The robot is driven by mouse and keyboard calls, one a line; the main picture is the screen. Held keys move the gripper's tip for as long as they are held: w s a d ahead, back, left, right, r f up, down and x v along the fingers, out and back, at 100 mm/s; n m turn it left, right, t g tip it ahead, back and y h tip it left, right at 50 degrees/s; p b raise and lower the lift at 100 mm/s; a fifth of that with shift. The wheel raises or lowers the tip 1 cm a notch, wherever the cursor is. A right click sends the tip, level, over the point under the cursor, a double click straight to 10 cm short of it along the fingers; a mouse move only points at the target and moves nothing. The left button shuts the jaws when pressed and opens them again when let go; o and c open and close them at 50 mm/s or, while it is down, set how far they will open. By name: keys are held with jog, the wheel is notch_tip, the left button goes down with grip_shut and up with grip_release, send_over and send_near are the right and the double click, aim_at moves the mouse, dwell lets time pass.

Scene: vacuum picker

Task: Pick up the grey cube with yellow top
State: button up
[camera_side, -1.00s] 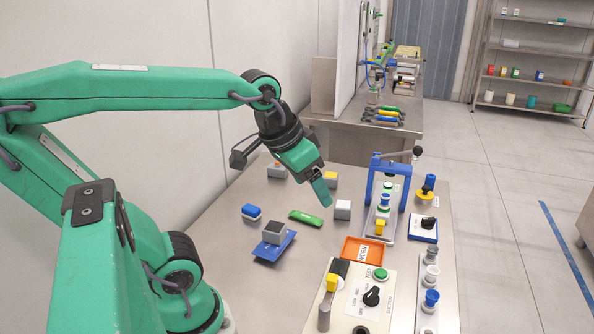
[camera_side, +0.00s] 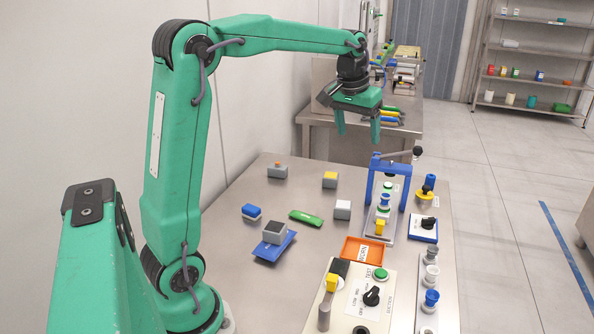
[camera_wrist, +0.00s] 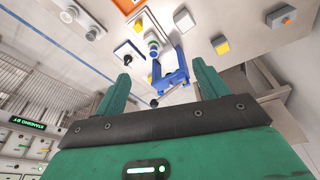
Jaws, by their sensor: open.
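The grey cube with yellow top (camera_side: 330,180) stands upright on the steel table, toward its back. It also shows in the wrist view (camera_wrist: 221,45), just beyond the tip of the right-hand finger. My gripper (camera_side: 357,132) is open and empty, with both fingers pointing down. It hangs well above the table's back part, up and to the right of the cube in the side view. Nothing hides the cube, and the gripper does not touch it.
A grey block with an orange top (camera_side: 277,171) stands left of the cube, and a whitish block (camera_side: 342,210) stands in front of it. A blue frame (camera_side: 374,185) with a lever rises to the right. A green piece (camera_side: 306,217) lies nearer.

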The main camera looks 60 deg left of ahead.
jog(key=w+a+f+n+g, duration=0.1)
jog(key=w+a+f, duration=0.3)
jog(key=a, duration=0.2)
jog(key=w+a+f+n, duration=0.1)
jog(key=w+a+f, duration=0.3)
jog(key=a, duration=0.2)
jog(key=n+g+h, duration=0.1)
jog(key=n+g, duration=0.1)
jog(key=n, duration=0.1)
send_over(329, 178)
notch_tip(329, 178, down, 13)
jog(key=shift+d+f, duration=0.15)
jog(key=shift+d, duration=0.15)
jog(key=shift+s+f, duration=0.1)
jog(key=shift+f, duration=0.05)
jog(key=shift+a+f, duration=0.15)
jog(key=shift+f, duration=3.6)
jog(key=c, duration=1.1)
